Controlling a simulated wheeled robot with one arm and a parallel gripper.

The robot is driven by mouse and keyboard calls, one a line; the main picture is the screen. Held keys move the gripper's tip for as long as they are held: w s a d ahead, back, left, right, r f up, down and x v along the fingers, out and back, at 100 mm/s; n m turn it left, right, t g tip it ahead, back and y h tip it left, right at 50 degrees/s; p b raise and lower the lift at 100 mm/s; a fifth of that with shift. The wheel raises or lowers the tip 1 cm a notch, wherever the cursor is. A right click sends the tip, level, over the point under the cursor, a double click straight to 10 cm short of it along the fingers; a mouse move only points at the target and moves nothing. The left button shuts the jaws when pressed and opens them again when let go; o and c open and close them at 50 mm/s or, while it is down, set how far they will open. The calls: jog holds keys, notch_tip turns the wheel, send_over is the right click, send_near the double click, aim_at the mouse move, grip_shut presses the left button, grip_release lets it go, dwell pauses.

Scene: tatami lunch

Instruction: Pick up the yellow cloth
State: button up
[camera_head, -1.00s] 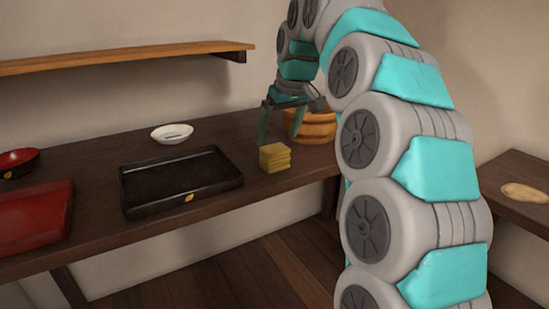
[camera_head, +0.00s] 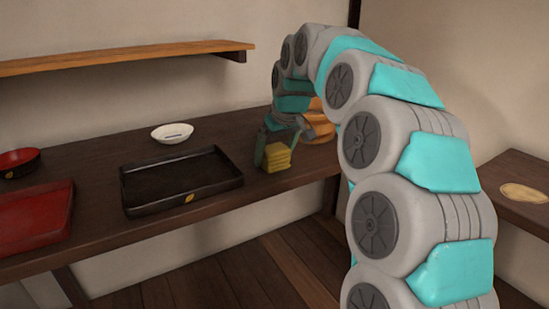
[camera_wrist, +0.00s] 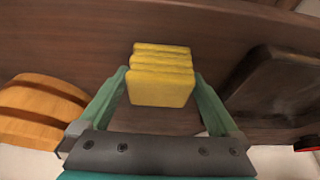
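The yellow cloth (camera_head: 277,158) is a folded, layered block on the dark wooden table, just right of the black tray. In the wrist view the cloth (camera_wrist: 161,78) lies between the tips of my gripper's two green fingers (camera_wrist: 161,82), with a finger on each side. My gripper (camera_head: 276,147) is open and low over the table at the cloth. In the head view the fingers partly cover the cloth's back side. I cannot tell whether either finger touches it.
The black tray (camera_head: 130,196) stands left of the cloth, with a white bowl (camera_head: 172,133) behind it. A round wooden tub (camera_head: 320,125) stands close behind and right of my gripper. A red tray (camera_head: 36,214) and red bowl (camera_head: 18,162) are at the far left. A wooden shelf (camera_head: 120,56) hangs above.

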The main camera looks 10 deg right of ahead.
aim_at(273, 147)
jog(key=c, duration=1.1)
jog(key=shift+r, duration=0.2)
jog(key=shift+r, duration=1.2)
jog(key=shift+s+r, duration=0.1)
jog(key=shift+r, duration=0.3)
jog(key=s+d, duration=0.1)
jog(key=s, duration=0.4)
jog(key=s+d+r+b, duration=0.1)
jog(key=s, duration=0.4)
jog(key=s+d+b, duration=0.1)
jog(key=s, duration=0.4)
jog(key=shift+s+d+r, duration=0.2)
jog(key=shift+d, duration=0.15)
jog(key=o, duration=0.7)
jog(key=c, duration=0.5)
